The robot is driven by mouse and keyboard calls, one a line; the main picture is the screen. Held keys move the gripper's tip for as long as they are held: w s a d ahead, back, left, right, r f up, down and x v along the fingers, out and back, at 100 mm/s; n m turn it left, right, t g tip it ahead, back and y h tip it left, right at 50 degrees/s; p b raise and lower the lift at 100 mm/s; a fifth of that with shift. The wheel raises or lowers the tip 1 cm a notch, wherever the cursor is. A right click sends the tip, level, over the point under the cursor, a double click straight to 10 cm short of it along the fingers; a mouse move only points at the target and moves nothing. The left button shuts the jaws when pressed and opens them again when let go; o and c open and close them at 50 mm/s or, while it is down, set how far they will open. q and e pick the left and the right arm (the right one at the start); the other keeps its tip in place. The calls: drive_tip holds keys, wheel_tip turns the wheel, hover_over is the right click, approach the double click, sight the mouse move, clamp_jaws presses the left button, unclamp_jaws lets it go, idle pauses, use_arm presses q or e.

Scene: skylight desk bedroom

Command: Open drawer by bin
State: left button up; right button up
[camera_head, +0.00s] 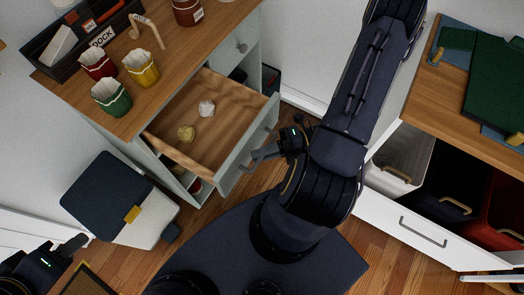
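The wooden drawer (170,140) of the pale grey-green cabinet (190,183) is pulled well out. Two small crumpled lumps, one white (206,108) and one yellowish (186,133), lie inside it. My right gripper (256,160) is at the outer side of the drawer front (243,158), with its fingers pointing at it. The handle there is hard to make out, and I cannot tell whether the fingers close on it. A bin with a dark lid and white body (145,232) stands on the floor left of the drawer. My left gripper (76,244) is at the lower left, beside the bin; its finger opening is unclear.
Red (97,65), yellow (141,69) and green (111,96) cups and a dark tray (75,50) stand on the cabinet top. At right, a white pull-out unit (425,240) holding several bins is open below a wooden counter (440,100). My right arm fills the middle.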

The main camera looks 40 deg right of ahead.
drive_tip(key=shift+o, duration=0.6)
drive_tip(key=shift+d, duration=0.1)
drive_tip(key=shift+s+d, duration=0.1)
drive_tip(key=shift+d, duration=0.15)
drive_tip(key=v, duration=0.7)
drive_tip(key=shift+s, duration=0.1)
